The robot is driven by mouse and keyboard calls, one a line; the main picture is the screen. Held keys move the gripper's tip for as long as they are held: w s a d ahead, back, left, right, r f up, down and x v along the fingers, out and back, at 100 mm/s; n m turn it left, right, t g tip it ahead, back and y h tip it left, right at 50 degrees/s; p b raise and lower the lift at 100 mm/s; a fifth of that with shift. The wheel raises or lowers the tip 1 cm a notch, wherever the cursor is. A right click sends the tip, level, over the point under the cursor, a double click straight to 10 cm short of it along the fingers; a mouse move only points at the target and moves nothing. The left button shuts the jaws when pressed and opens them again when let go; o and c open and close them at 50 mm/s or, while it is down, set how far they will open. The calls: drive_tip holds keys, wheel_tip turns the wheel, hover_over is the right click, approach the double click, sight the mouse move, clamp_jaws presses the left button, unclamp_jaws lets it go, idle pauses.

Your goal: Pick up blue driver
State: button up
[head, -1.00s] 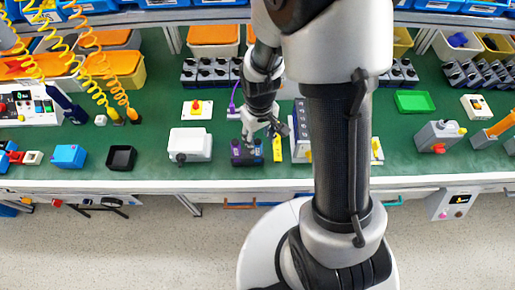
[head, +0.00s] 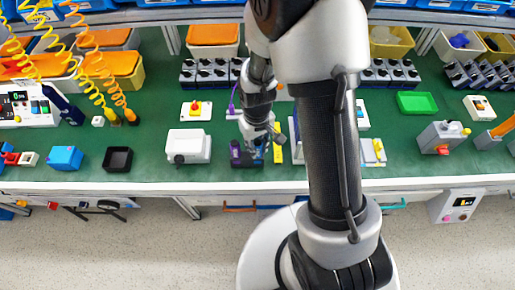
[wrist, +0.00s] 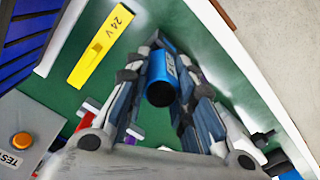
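The blue driver (wrist: 158,80) shows in the wrist view as a blue cylinder with a dark round end, between the two fingers of my gripper (wrist: 164,62). The fingers lean inward and lie close along both of its sides, with no clear gap, so my gripper looks shut on it. In the head view my gripper (head: 262,146) is low over a dark purple holder (head: 236,155) near the bench's front edge. The fingers and my wrist hide most of the driver there. The driver's far end is hidden, so I cannot tell whether it is still in the holder.
A yellow 24 V piece (wrist: 101,46) lies just beside my gripper. A white box (head: 188,146) stands to the left, and a black tray (head: 117,158) further left. A grey switch box (head: 443,138) is at the right. Green bench surface is bare between these things.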

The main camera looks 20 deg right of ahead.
clamp_jaws()
wheel_tip(320, 180, up, 20)
drive_tip(key=p, duration=0.6)
drive_tip(key=shift+c, duration=0.3)
unclamp_jaws()
clamp_jaws()
